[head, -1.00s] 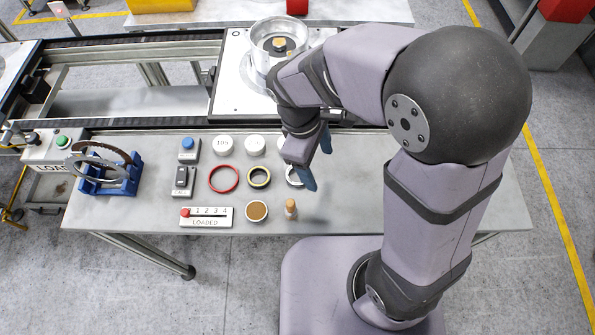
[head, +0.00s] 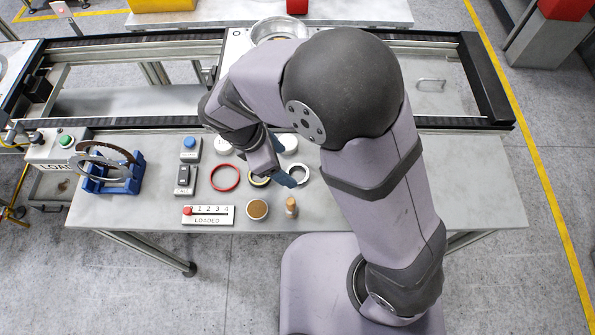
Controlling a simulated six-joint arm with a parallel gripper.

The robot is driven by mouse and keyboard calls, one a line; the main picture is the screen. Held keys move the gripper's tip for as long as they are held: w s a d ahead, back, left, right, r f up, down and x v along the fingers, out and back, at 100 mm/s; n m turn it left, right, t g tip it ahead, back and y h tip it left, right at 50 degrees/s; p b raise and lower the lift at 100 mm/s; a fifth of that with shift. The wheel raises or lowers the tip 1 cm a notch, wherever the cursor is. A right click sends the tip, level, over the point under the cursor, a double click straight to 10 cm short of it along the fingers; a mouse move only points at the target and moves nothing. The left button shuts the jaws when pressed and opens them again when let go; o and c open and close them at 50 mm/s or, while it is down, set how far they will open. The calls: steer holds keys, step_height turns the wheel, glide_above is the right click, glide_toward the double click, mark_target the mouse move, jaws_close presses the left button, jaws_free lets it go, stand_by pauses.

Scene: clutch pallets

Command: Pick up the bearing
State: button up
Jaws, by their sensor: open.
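A silver ring (head: 304,172), which looks like the bearing, lies flat on the grey workbench (head: 340,210), partly hidden by my gripper. My gripper (head: 281,178) is open and empty, fingers pointing down, with a blue fingertip just left of the silver ring. It also covers part of a black and yellow ring (head: 255,184) to the left. I cannot tell how high the fingertips are above the bench.
A red ring (head: 225,178), a round brown-filled dish (head: 257,210) and a small wooden-topped peg (head: 291,207) lie close by. White round pieces (head: 289,143) sit behind. A blue rack (head: 110,172) holds discs at left. A conveyor (head: 150,123) runs behind the bench.

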mark_target(299, 175)
steer(key=shift+d+f+p, duration=0.45)
steer(key=shift+p+x, duration=0.5)
steer(key=shift+x, duration=1.5)
steer(key=shift+d, duration=0.1)
steer(key=c, duration=1.2)
